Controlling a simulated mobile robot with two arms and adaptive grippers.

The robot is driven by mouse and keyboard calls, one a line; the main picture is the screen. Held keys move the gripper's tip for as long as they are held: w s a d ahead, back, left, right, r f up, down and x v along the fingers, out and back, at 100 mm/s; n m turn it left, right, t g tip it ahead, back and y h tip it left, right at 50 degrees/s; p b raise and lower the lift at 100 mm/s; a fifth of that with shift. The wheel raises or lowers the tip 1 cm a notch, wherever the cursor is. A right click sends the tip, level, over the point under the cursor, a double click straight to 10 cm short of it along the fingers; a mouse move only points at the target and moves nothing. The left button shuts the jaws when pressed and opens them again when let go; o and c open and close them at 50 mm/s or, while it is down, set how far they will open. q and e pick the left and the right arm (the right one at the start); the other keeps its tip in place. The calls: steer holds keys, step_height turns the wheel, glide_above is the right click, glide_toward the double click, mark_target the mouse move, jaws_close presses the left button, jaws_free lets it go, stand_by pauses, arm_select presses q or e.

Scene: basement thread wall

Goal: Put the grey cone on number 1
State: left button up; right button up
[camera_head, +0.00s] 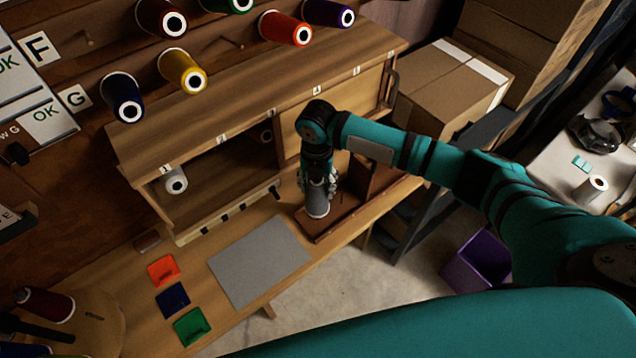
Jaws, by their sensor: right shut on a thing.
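My right gripper (318,188) points down and is shut on a grey cone (317,206). The cone is upright, at or just above a brown wooden tray (335,224) on the bench; I cannot tell whether it touches. The gripper hides the cone's upper part. Small white labels run along the front edge of the wooden cabinet (255,92); the leftmost label (166,169) is too small to read surely. Below that label, another light grey cone (175,180) lies end-on in the cabinet's open left compartment. My left gripper is not in view.
A grey mat (258,260) and orange (163,270), blue (172,299) and green (191,326) small trays lie on the bench. Coloured thread cones hang on the wall above. A cardboard box (450,85) stands right of the cabinet, a purple bin (478,258) on the floor.

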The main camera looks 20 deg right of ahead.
steer(key=f+b, duration=0.3)
steer(key=f, duration=0.1)
steer(key=shift+d+f, duration=0.1)
steer(key=shift+d, duration=0.1)
steer(key=shift+f+b, duration=0.6)
steer(key=shift+f, duration=0.3)
steer(key=shift+a, duration=0.1)
steer(key=shift+p, duration=0.3)
steer(key=shift+f, duration=0.3)
steer(key=o, duration=1.1)
steer(key=shift+o, duration=0.2)
